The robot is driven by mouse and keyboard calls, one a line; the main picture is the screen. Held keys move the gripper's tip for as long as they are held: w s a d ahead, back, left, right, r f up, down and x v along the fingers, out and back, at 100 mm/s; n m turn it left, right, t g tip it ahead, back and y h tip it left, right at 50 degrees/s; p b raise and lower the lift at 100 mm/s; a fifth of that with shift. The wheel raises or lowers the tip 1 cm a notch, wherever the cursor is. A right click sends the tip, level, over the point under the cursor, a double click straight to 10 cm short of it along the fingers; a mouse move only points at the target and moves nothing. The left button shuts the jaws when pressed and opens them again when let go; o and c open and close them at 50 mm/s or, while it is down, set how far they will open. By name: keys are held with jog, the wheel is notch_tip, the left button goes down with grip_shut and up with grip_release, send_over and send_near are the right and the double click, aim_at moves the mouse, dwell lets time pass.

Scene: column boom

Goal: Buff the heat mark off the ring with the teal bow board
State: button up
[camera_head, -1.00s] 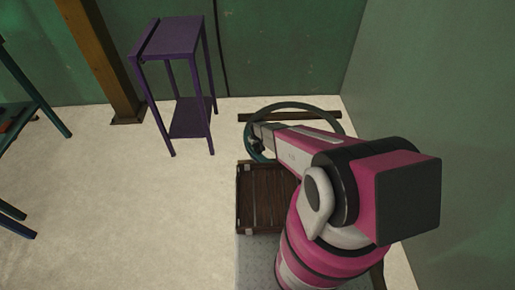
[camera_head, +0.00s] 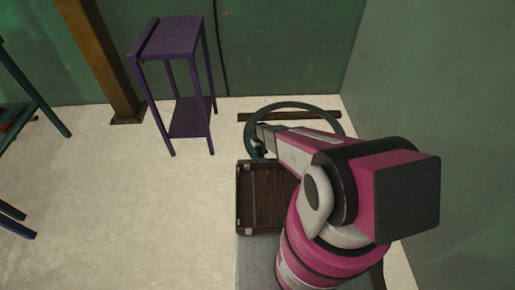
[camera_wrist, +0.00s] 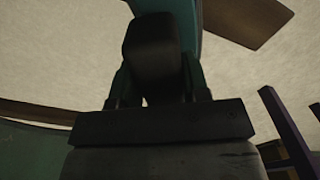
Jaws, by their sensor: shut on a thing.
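The dark green-teal ring (camera_head: 283,106) is at the back, near the wall, partly hidden by my arm. My gripper (camera_head: 258,147) is at the ring's left side, over or against its rim; I cannot tell whether they touch. In the wrist view my gripper (camera_wrist: 155,92) is shut on a dark block (camera_wrist: 153,45), which I take to be part of the bow board. A teal surface (camera_wrist: 188,22) shows behind that block; I cannot tell whether it is the board or the ring. No heat mark is visible.
A brown wooden crate (camera_head: 241,205) stands in front of the ring, beside my arm. A long wooden bar (camera_head: 256,117) lies behind the ring. A purple stand (camera_head: 176,37) is to the left, with a wooden post (camera_head: 100,65) beyond. Open floor (camera_head: 150,215) lies at left.

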jog(key=shift+s+d+r, duration=0.1)
jog(key=shift+s+d, duration=0.05)
jog(key=shift+s, duration=0.15)
jog(key=shift+w, duration=0.15)
jog(key=shift+w+a+f, duration=0.1)
jog(key=shift+w+a, duration=0.4)
jog(key=shift+w, duration=0.3)
jog(key=shift+w+a+f, duration=0.1)
jog(key=shift+w+a, duration=0.4)
jog(key=shift+w, duration=0.3)
jog(key=shift+s+d, duration=0.1)
jog(key=shift+s, duration=0.05)
jog(key=shift+s+d+r, duration=0.1)
jog(key=shift+s+d, duration=0.35)
jog(key=shift+s, duration=0.3)
jog(key=shift+r, duration=0.1)
jog(key=shift+r, duration=4.45)
